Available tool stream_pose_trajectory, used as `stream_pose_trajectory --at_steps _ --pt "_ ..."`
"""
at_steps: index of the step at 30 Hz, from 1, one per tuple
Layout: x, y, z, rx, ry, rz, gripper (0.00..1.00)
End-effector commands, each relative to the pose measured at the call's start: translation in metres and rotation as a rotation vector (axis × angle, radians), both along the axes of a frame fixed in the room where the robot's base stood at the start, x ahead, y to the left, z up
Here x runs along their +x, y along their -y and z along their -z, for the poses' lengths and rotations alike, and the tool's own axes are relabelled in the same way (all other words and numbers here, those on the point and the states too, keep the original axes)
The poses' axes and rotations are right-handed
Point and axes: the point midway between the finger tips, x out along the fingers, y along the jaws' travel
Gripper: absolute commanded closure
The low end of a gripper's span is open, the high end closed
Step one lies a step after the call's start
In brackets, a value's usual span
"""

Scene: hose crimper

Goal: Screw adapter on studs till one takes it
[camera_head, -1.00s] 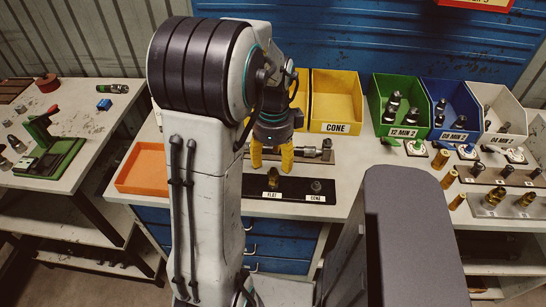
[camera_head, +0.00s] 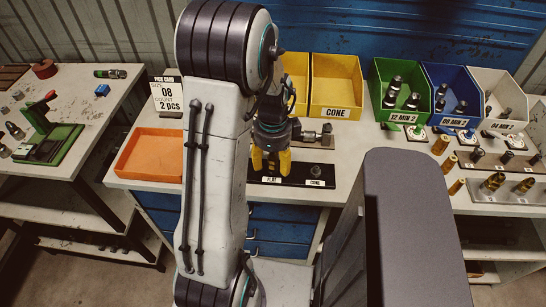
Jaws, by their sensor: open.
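My gripper (camera_head: 271,165) points down with its two yellow fingers open and apart. It is over the FLAT position of the black stud plate (camera_head: 297,181). A dark brass-coloured piece, probably the adapter, stood on the FLAT position earlier; now the fingers mostly hide that spot, and I cannot tell whether they touch it. The CONE stud (camera_head: 316,172) stands short and dark, with nothing on it that I can see, to the right of my gripper.
A grey tool (camera_head: 313,136) lies behind the plate. An orange tray (camera_head: 152,155) and a pick card (camera_head: 167,95) for size 08 are left. Yellow, green (camera_head: 385,122), blue (camera_head: 446,128) and white (camera_head: 505,128) bins stand behind. Brass fittings stand at right.

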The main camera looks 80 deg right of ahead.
Motion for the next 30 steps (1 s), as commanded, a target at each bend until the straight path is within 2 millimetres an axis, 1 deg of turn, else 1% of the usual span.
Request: stream_pose_trajectory --at_steps 7,25,26,30 --pt "0.0000 -0.0001 0.0002 0.000 0.000 0.000 0.45" --pt "0.0000 0.0000 0.0001 0.000 0.000 0.000 0.98" --pt "0.0000 0.0000 0.0001 0.000 0.000 0.000 1.00" --pt "-0.0001 -0.0001 0.0004 0.001 0.000 -0.001 1.00"
